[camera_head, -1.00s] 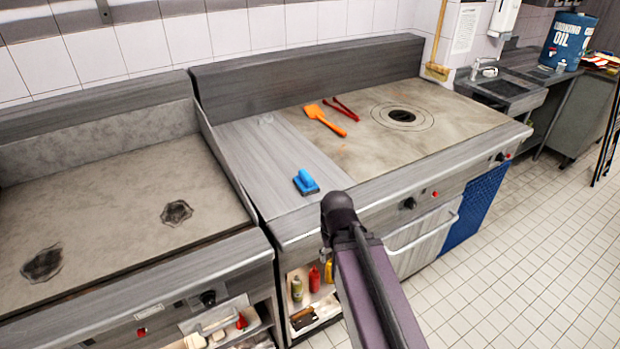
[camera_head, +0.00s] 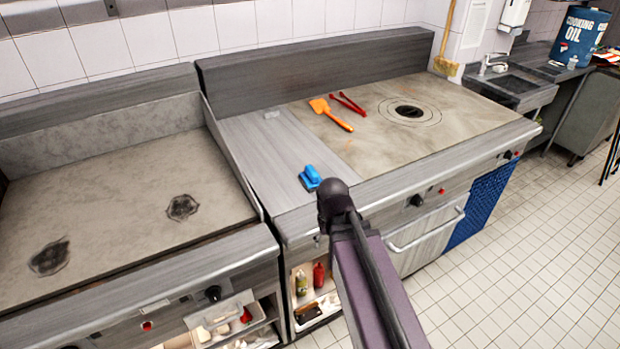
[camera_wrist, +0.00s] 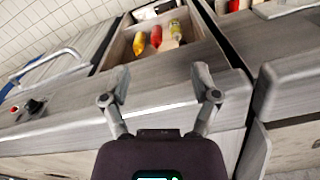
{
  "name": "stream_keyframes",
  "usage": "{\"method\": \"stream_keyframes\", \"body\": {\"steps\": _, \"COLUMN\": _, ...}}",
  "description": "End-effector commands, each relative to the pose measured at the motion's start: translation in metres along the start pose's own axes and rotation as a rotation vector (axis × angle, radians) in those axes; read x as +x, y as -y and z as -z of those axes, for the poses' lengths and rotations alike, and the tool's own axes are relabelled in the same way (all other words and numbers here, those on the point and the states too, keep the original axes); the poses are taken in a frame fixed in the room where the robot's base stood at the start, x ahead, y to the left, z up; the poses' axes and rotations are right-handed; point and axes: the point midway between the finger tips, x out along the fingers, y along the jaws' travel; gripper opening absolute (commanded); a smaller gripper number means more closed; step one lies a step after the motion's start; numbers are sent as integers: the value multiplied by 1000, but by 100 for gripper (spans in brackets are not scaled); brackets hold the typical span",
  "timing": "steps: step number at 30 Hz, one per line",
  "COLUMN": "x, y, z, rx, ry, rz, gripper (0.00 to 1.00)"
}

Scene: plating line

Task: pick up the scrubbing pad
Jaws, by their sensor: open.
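The blue scrubbing pad (camera_head: 310,178), with a raised handle, lies on the grey steel side surface (camera_head: 265,150) left of the hotplate in the head view. Part of its right side is close to or behind my arm in that view. The pad does not show in the wrist view. My gripper (camera_wrist: 160,85) shows in the wrist view with its two fingers spread wide and nothing between them. It faces the front edge of the counter and the open shelf below. In the head view my arm hides the gripper.
An orange spatula (camera_head: 328,113) and red tongs (camera_head: 347,103) lie on the hotplate (camera_head: 400,150) behind the pad. A raised side wall (camera_head: 232,158) divides this counter from the left griddle (camera_head: 110,190). Bottles (camera_wrist: 156,38) stand in the shelf below. Tiled floor is clear at right.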

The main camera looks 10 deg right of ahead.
Motion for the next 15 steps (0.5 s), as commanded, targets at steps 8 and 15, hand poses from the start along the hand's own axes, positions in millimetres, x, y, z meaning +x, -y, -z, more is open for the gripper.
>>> {"method": "stream_keyframes", "body": {"steps": 8, "x": -48, "y": -7, "z": 73, "rx": -52, "ry": 0, "rz": 0, "gripper": 79}}
{"method": "stream_keyframes", "body": {"steps": 15, "x": -96, "y": -9, "z": 152, "rx": -115, "ry": 0, "rz": 0, "gripper": 79}}
